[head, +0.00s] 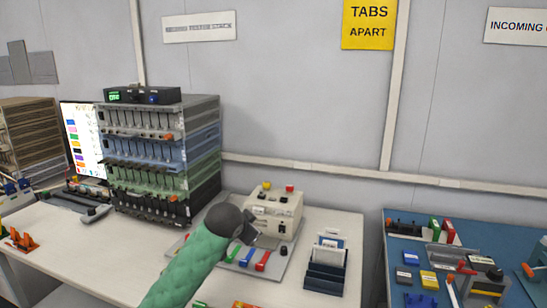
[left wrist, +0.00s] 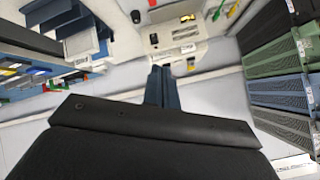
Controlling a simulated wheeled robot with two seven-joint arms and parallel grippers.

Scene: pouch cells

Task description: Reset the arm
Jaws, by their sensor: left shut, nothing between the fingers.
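My left arm in a green sleeve reaches up from the bottom of the head view. Its gripper (head: 252,236) is in front of the beige box instrument (head: 275,210), above the white table. In the left wrist view the gripper's fingers (left wrist: 159,72) are together and nothing shows between them. The beige instrument also shows at the top of that view (left wrist: 170,38). Part of the instrument and of the grey plate under it is hidden behind my gripper in the head view. My right gripper is not in view.
A tall rack of grey, blue and green tiers (head: 160,150) stands left of my gripper. A dark blue holder (head: 326,266) stands on the table to the right. A blue-topped bench (head: 400,256) with small parts is farther right, across a gap. A screen (head: 80,138) stands at left.

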